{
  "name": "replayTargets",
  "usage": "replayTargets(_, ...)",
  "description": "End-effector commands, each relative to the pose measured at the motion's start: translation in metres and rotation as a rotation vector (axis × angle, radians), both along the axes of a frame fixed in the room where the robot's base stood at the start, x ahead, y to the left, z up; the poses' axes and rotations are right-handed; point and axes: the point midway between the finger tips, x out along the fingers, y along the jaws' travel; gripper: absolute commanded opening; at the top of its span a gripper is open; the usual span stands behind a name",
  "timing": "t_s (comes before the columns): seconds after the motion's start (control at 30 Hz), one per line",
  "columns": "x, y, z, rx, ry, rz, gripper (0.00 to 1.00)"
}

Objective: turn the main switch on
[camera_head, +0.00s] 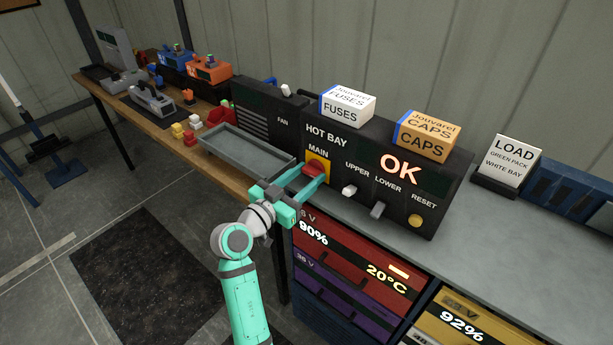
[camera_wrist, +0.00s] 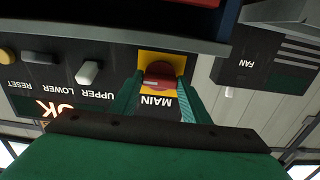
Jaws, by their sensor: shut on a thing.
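The main switch (camera_head: 313,170) is a red knob on a yellow plate, under the word MAIN on the black HOT BAY panel (camera_head: 335,140). It also shows in the wrist view (camera_wrist: 160,75), where the panel appears upside down. My gripper (camera_head: 312,180) reaches the panel from the front, with one teal finger on each side of the red knob, and is shut on it. In the wrist view a pale mark lies across the knob. The panel's display reads OK (camera_head: 399,170).
Beside the main switch are the UPPER switch (camera_head: 349,190), the LOWER switch (camera_head: 378,210) and the yellow RESET button (camera_head: 416,221). FUSES (camera_head: 346,108) and CAPS (camera_head: 424,137) boxes stand on the panel. A grey tray (camera_head: 225,150) lies left. Battery packs (camera_head: 350,265) sit below the bench.

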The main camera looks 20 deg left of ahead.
Motion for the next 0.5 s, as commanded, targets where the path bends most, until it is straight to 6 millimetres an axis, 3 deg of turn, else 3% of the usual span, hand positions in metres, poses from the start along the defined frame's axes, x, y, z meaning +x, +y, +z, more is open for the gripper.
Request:
replayTargets(0.07,-0.0006,0.0001,-0.0023,0.000,0.004,0.000,0.20)
replayTargets(0.1,-0.0006,0.0001,-0.0023,0.000,0.004,0.000,0.50)
replayTargets(0.5,-0.0056,0.0027,-0.0010,-0.001,0.001,0.002,0.50)
